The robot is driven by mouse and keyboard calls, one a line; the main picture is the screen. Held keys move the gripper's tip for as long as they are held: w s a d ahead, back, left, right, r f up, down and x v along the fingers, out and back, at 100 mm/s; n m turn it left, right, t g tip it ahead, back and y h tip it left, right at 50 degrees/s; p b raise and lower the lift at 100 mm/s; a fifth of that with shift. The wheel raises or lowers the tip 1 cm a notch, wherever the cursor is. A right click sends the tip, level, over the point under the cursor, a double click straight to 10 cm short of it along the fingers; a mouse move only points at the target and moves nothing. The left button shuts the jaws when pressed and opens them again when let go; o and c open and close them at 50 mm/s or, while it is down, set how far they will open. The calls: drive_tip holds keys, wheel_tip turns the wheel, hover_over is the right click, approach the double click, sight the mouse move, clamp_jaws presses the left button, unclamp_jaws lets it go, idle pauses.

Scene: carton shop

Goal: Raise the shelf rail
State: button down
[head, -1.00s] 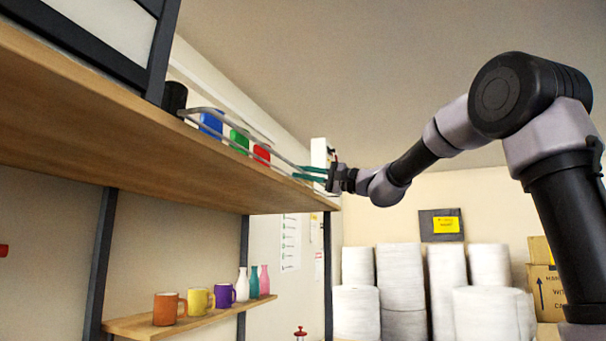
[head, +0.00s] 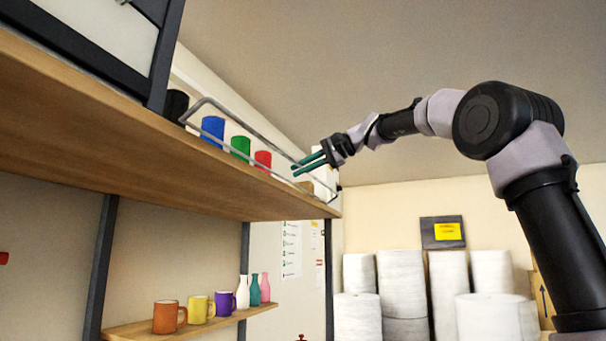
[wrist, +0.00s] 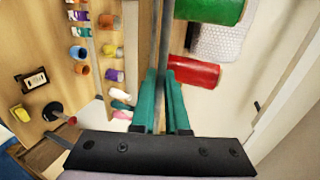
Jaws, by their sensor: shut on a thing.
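The shelf rail (head: 250,127) is a thin grey metal frame along the front edge of the upper wooden shelf (head: 110,130). Its top bar stands above the lower bar, in front of the cups. My gripper (head: 294,171) has green fingers and is shut on the top bar near its right end. In the wrist view the rail (wrist: 164,45) runs up the picture from between the fingers (wrist: 162,75). The right end of the rail is partly hidden by my gripper.
Blue (head: 213,128), green (head: 241,146) and red (head: 263,159) cups stand on the upper shelf behind the rail, with a black one (head: 176,105) at left. A lower shelf (head: 150,329) holds mugs and small bottles. White rolls (head: 402,280) stand at the back.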

drive_tip(key=shift+w+a+r+g+h, duration=0.1)
drive_tip(key=shift+a+r+g+h, duration=0.2)
drive_tip(key=shift+h, duration=0.5)
drive_tip(key=shift+w+a+r+g+h, duration=0.1)
drive_tip(key=shift+a+r+g+h, duration=0.2)
drive_tip(key=shift+h, duration=0.5)
drive_tip(key=c, duration=0.9)
unclamp_jaws()
drive_tip(key=shift+a, duration=0.1)
drive_tip(key=shift+c, duration=0.2)
drive_tip(key=shift+s+r, duration=0.1)
